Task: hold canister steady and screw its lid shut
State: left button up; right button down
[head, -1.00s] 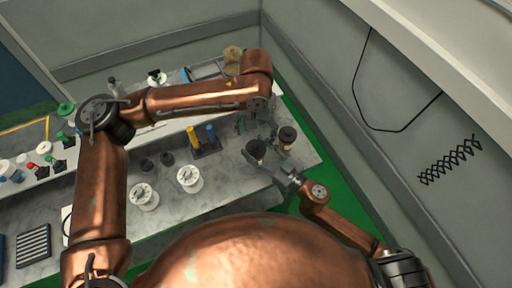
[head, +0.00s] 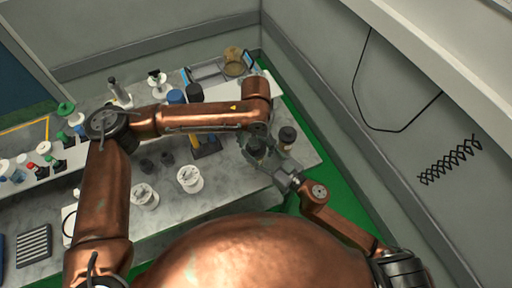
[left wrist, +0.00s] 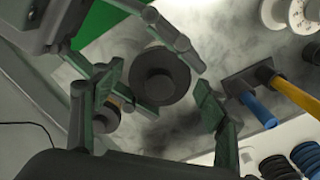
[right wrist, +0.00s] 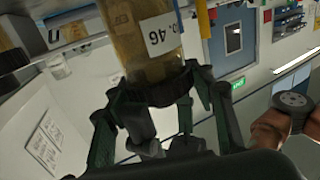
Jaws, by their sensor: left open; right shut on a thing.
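The canister (right wrist: 145,50) is an amber-brown jar with a white label reading 46. My right gripper (right wrist: 155,98) is shut on it near a dark ring. In the head view the right gripper (head: 272,165) reaches in from the lower right. The dark round lid (left wrist: 160,75), with a raised centre, faces the left wrist camera; in the head view it is partly hidden (head: 256,149). My left gripper (left wrist: 155,92) is open, its fingers spread on both sides of the lid; I cannot tell whether they touch it. In the head view the left gripper (head: 258,136) hangs just above the lid.
A second amber jar with a dark top (head: 287,138) stands close to the right. A rack with yellow and blue tubes (head: 206,147) and two white spools (head: 145,197) (head: 189,180) stand to the left. The worktop's front right (head: 235,193) is clear.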

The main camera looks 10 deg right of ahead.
pick_arm(q)
jog(key=c, duration=1.2)
jog(key=m, duration=0.4)
jog(key=shift+c, duration=0.2)
dwell(0.5)
jog(key=o, duration=1.3)
jog(key=shift+r, duration=0.1)
